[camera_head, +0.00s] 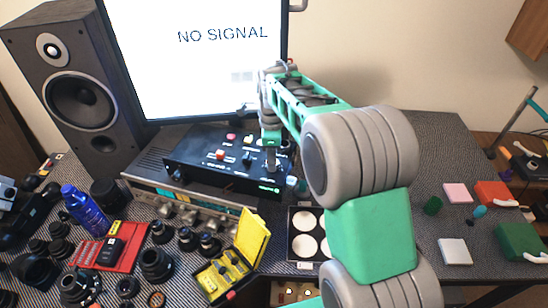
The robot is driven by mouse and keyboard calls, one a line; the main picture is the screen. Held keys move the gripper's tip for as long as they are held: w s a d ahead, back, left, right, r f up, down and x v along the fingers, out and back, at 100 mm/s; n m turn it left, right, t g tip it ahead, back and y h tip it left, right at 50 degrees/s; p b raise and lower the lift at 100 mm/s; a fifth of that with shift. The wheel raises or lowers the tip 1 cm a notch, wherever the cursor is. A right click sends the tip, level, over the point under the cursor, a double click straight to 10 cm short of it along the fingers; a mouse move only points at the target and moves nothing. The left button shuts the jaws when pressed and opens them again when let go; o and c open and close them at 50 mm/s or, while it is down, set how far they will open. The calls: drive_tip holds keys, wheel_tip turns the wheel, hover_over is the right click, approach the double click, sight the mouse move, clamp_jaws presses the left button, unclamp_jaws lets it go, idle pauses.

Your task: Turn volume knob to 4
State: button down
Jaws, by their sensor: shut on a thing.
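A black control box (205,173) with several small red, white and dark controls on its top lies on a silver amplifier (150,187). My gripper (271,168) points down at the right part of the black box. It is shut on a small control there, seemingly a knob, which the fingers mostly hide. I cannot read the knob's scale or its pointer, so its setting does not show. The amplifier's front has a row of knobs below the lit display.
A monitor (190,80) reading "NO SIGNAL" and a speaker (75,90) stand behind. Lens parts, a blue bottle (85,208), a yellow case (250,240) and a tray of white discs (290,255) crowd the front. Colored blocks lie at right.

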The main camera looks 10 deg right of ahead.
drive_tip(key=shift+s+d+f, duration=0.1)
drive_tip(key=shift+s+f, duration=0.05)
drive_tip(key=shift+s, duration=0.05)
drive_tip(key=c, duration=1.1)
unclamp_jaws()
drive_tip(key=shift+s+d, duration=0.1)
drive_tip(key=shift+c, duration=0.2)
drive_tip(key=shift+o, duration=0.9)
